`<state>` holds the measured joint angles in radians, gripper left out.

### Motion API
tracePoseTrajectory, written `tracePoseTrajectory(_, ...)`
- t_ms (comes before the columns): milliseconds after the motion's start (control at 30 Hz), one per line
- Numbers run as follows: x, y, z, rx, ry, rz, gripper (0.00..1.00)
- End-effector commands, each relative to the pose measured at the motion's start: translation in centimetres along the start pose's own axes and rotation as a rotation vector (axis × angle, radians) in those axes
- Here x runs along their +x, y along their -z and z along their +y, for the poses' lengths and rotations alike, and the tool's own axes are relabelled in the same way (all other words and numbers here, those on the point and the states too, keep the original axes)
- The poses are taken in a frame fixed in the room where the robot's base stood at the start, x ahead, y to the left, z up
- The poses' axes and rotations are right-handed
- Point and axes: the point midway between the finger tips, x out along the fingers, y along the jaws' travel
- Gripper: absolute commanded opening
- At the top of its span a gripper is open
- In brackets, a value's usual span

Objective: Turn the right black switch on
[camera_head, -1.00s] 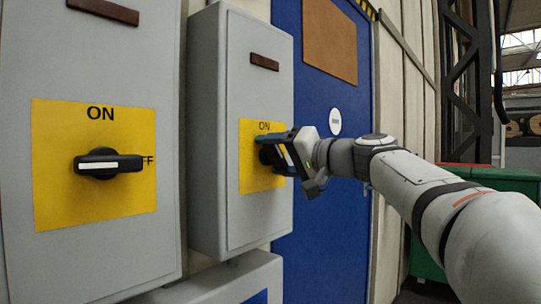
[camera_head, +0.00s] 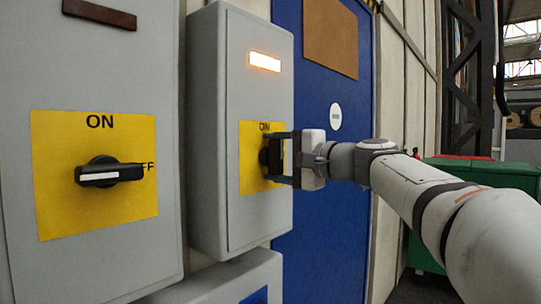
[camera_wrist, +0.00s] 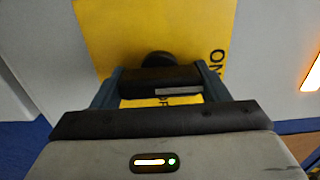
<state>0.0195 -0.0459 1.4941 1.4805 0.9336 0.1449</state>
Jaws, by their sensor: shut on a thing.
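The right black switch (camera_head: 264,157) sits on the yellow plate (camera_head: 247,178) of the right grey box, below the letters ON. Its handle is upright. My gripper (camera_head: 273,158) is shut on the handle, with one finger at its upper end and one at its lower end. In the wrist view the black handle (camera_wrist: 160,79) lies between the two blue fingers, with its white mark towards the ON lettering (camera_wrist: 214,60). The lamp (camera_head: 265,61) on the right box glows. The left black switch (camera_head: 110,174) has its handle level, pointing to the partly covered OFF.
The left grey box (camera_head: 95,265) stands close beside the right one, and its lamp (camera_head: 99,14) is dark. A blue door (camera_head: 325,235) is behind my gripper. A green bin (camera_head: 510,178) stands at the right, behind my arm.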

Motion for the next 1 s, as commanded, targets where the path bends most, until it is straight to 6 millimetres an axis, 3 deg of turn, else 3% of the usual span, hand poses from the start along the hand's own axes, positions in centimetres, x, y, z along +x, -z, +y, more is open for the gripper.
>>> tracePoseTrajectory(533, -0.02, 0.24, 0.55, 0.027, -0.008, 0.003, 0.45)
tracePoseTrajectory(567, -0.02, 0.24, 0.55, 0.027, -0.008, 0.003, 0.71)
tracePoseTrajectory(600, -0.01, 0.24, 0.53, 0.027, -0.008, 0.003, 0.74)
tracePoseTrajectory(800, -0.01, 0.16, 0.31, 0.025, -0.004, 0.002, 0.90)
tracePoseTrajectory(1000, -0.03, 0.11, 0.18, 0.023, -0.002, 0.002, 0.90)
